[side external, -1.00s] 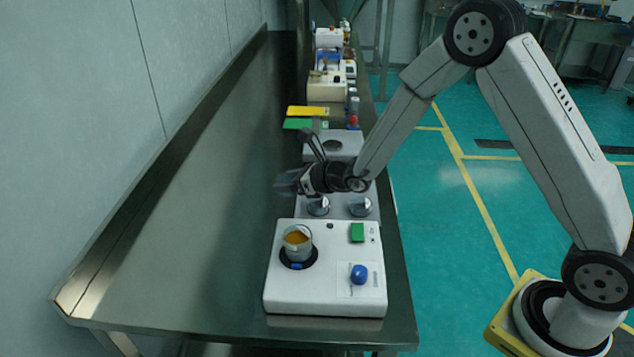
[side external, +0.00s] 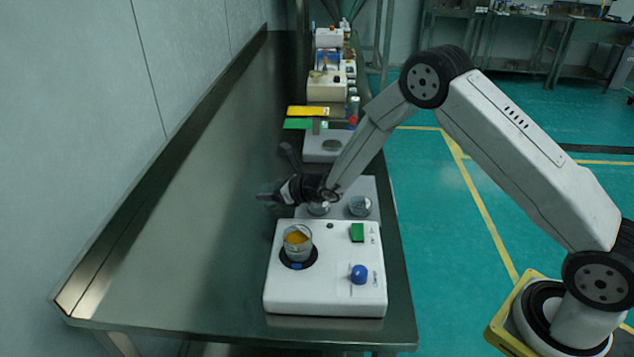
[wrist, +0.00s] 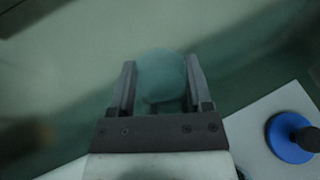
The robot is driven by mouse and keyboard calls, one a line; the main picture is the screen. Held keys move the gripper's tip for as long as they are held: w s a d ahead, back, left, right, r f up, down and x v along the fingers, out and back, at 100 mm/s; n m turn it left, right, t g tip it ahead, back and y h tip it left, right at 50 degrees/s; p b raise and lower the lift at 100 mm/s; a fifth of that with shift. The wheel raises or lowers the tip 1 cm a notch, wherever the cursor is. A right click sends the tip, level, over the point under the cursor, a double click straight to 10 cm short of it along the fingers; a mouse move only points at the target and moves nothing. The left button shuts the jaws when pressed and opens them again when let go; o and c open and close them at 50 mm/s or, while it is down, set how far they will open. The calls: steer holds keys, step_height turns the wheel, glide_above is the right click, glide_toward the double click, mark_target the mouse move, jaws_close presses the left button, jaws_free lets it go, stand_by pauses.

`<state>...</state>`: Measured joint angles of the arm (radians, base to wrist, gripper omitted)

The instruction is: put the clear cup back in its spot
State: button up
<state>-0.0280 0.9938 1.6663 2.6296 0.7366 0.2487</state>
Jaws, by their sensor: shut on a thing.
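The clear cup (side external: 264,195) is held at the tip of my gripper (side external: 275,193), raised over the steel bench to the left of the white devices. It is faint and blurred in the side view. In the wrist view the clear cup (wrist: 163,75) shows as a pale bluish round shape between the two fingers of my gripper (wrist: 160,88), which is shut on it. I cannot tell its tilt or whether it holds anything.
A white device (side external: 325,300) stands in front with a cup of orange material (side external: 298,242) in its dark ring, a green switch (side external: 357,232) and a blue knob (side external: 359,274). A device with metal knobs (side external: 360,207) stands behind. The bench's left side (side external: 190,230) is clear.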

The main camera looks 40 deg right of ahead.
steer(key=shift+w+f, duration=0.25)
steer(key=shift+f, duration=1.6)
steer(key=shift+f, duration=0.1)
steer(key=o, duration=1.3)
steer(key=shift+c, duration=0.2)
steer(key=shift+s, duration=0.1)
steer(key=shift+s+d+r, duration=0.1)
steer(key=shift+s+r, duration=0.05)
steer(key=shift+r, duration=0.1)
steer(key=shift+v, duration=5.7)
